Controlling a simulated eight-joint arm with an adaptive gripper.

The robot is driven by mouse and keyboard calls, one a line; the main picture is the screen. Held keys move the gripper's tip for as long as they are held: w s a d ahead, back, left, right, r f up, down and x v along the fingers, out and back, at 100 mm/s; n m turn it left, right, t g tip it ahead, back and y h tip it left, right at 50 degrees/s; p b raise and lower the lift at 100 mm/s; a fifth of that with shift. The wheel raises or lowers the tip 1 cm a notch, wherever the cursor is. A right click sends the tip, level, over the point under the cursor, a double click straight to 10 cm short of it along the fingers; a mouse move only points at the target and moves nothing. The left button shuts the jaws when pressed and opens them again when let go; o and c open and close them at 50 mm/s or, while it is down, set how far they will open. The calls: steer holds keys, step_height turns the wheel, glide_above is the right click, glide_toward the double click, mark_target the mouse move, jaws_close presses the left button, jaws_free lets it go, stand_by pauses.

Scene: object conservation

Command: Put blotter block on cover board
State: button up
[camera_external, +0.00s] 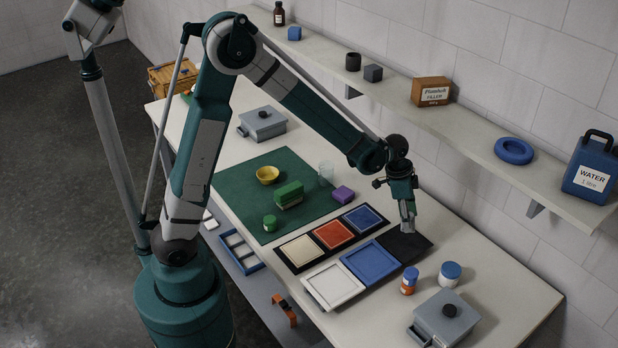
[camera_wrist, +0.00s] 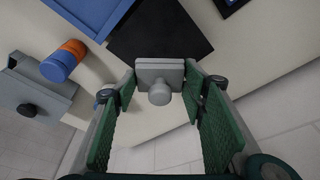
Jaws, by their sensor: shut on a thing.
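My gripper (camera_external: 407,226) points down at the black square board (camera_external: 418,243), which I take for the cover board. In the wrist view its green-padded fingers (camera_wrist: 161,78) are shut on a light grey square block with a round knob (camera_wrist: 159,94), which I take for the blotter block. The block overlaps the near edge of the black board (camera_wrist: 160,30) in that view. I cannot tell whether it touches the board or hangs just above it. In the external view the block is mostly hidden by the fingers.
A blue tray (camera_external: 371,263) and a white tray (camera_external: 333,286) lie left of the board. An orange jar (camera_external: 409,281), a blue-lidded jar (camera_external: 450,274) and a grey box (camera_external: 444,318) stand in front. A shelf (camera_external: 450,130) runs behind. A green mat (camera_external: 240,196) holds several small items.

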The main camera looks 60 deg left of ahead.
mark_target(406, 241)
steer(key=shift+f, duration=1.65)
steer(key=shift+f, duration=0.1)
steer(key=shift+f, duration=2)
steer(key=shift+f, duration=0.2)
steer(key=o, duration=0.9)
steer(key=shift+r, duration=0.3)
steer(key=shift+v, duration=5.9)
